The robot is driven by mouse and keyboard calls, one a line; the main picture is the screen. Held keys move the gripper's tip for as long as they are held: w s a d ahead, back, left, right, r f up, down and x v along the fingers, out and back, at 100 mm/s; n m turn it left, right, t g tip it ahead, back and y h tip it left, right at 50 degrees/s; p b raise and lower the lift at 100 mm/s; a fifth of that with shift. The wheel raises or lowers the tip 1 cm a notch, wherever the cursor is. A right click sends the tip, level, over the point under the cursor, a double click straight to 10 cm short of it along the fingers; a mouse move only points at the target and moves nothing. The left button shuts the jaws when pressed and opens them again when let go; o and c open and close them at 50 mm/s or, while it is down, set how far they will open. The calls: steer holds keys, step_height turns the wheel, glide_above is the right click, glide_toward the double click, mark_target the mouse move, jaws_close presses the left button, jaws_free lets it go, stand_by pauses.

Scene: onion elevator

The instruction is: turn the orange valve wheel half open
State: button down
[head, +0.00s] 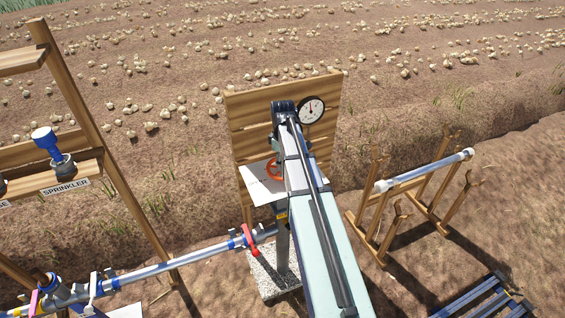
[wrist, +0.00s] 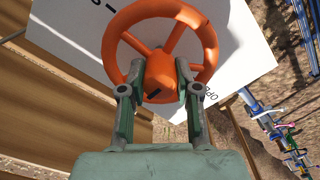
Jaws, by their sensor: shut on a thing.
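The orange valve wheel (wrist: 158,60) fills the upper middle of the wrist view, with a dark mark on its hub. In the head view only the left part of the orange wheel (head: 272,170) shows beside my arm; the rest is hidden. My gripper (wrist: 158,85) has one green finger on each side of the wheel's hub, inside the rim, and is shut on it. A white dial plate (wrist: 240,50) lies behind the wheel, with partly visible lettering at its lower right. The head view does not show my fingers.
A wooden board (head: 250,118) stands behind the wheel and carries a round pressure gauge (head: 311,109). A pipe with a red-handled valve (head: 249,240) runs to the left. A wooden rack (head: 100,170) with a "SPRINKLER" label stands left, and a wooden stand holding a white pipe (head: 425,171) stands right.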

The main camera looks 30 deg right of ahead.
steer(key=c, duration=0.8)
jaws_free()
step_height(320, 180, up, 12)
steer(key=shift+f, duration=0.1)
steer(key=shift+a, duration=0.15)
